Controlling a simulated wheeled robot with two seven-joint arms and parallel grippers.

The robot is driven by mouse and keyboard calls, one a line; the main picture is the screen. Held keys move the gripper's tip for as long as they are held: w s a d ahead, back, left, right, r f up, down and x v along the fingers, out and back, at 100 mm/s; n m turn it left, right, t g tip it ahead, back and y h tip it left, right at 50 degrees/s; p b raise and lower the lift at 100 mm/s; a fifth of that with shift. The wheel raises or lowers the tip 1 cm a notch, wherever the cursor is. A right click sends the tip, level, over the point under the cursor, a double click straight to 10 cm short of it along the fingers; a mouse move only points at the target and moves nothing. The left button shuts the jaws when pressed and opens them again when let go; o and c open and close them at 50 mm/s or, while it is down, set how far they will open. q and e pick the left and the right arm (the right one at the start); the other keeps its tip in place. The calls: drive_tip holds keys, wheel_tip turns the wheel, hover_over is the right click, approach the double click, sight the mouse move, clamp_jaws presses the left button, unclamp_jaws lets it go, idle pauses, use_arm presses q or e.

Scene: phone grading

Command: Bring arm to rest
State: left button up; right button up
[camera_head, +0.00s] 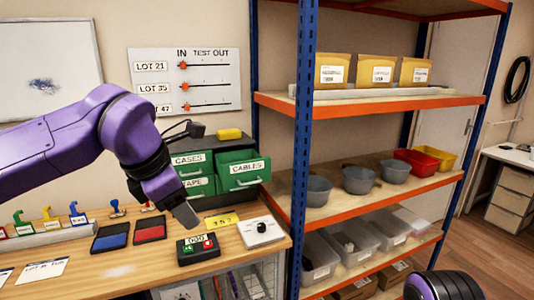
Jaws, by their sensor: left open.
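My left arm (60,150) is purple and comes in from the left, bent at a dark joint and pointing down. My left gripper (186,213) hangs over the wooden workbench, just above and behind a small dark device (198,248) with green and red buttons. The gripper is open and nothing shows in it. I cannot tell how far it is above the bench. A dark and purple part of my right arm (445,286) shows at the bottom right edge; its gripper is out of view.
The wooden bench (125,275) holds a blue pad (111,236), a red pad (149,229), stamps and a white box with a black knob (262,230). Green drawers (240,170) stand behind. A blue and orange shelf rack (303,130) with bowls and bins stands to the right.

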use_arm(q)
drive_tip(key=w+a+f+m+t+y, duration=0.1)
drive_tip(key=w+a+f+t+y, duration=0.15)
drive_tip(key=f, duration=0.85)
drive_tip(key=w+a+f+m+t+y, duration=0.1)
drive_tip(key=w+f+m+y, duration=0.2)
drive_tip(key=f, duration=0.8)
drive_tip(key=s+a+f+m+b, duration=0.1)
drive_tip(key=s+f+m, duration=0.25)
drive_tip(key=f, duration=0.55)
drive_tip(key=s+a+f+m+b, duration=0.15)
drive_tip(key=s+f, duration=0.25)
drive_tip(key=f, duration=0.5)
drive_tip(key=s+a+f+m+g, duration=0.1)
drive_tip(key=s+a+f+m, duration=0.2)
drive_tip(key=s, duration=0.6)
drive_tip(key=s+a+f+m+g, duration=0.2)
drive_tip(key=s+a+f+m, duration=0.1)
drive_tip(key=s+f, duration=0.5)
drive_tip(key=s+a+f+m+g+b, duration=0.1)
drive_tip(key=s+f, duration=0.4)
drive_tip(key=s, duration=0.5)
drive_tip(key=shift+a+f+m+g, duration=0.3)
drive_tip(key=shift+a+m+g, duration=0.05)
drive_tip(key=shift+a+m, duration=0.55)
drive_tip(key=shift+c, duration=0.3)
